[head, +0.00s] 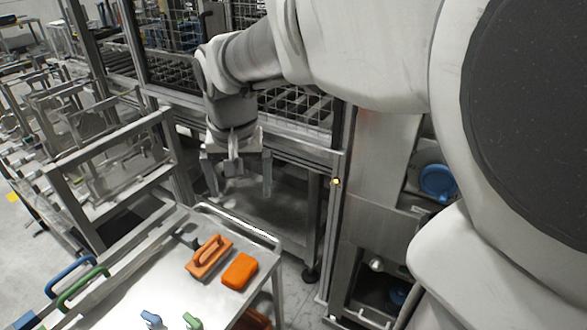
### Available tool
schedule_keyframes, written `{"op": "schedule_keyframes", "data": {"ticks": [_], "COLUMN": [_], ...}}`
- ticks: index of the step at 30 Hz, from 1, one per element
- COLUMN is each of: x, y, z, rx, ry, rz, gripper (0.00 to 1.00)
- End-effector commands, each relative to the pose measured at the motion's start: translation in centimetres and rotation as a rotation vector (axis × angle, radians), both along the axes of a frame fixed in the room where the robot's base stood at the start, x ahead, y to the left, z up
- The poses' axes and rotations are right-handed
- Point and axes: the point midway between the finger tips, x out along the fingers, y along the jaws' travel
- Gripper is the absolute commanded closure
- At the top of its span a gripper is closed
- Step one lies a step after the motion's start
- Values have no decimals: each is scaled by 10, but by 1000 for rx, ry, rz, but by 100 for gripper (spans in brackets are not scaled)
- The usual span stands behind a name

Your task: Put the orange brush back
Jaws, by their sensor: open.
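The handled piece looks most like the orange brush, but I cannot be sure. My gripper (238,181) hangs fingers down, behind and above the far edge of the cart, in front of the caged machine. Its fingers are spread apart with nothing between them. It is clear of both orange pieces.
A steel cabinet with a blue round item (437,180) stands right.

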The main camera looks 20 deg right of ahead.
Motion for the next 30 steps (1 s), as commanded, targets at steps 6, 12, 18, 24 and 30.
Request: {"op": "schedule_keyframes", "data": {"ticks": [6,12,18,24,30], "x": [-56,-101,-130,-139,-139], "y": [-11,-19,-23,-24,-24], "z": [30,28,20,16,16], "rx": [-25,-57,-89,-99,-99], "ry": [-135,-212,-264,-280,-279], "rz": [133,245,324,353,353], "gripper": [0,0,0,0,0]}}
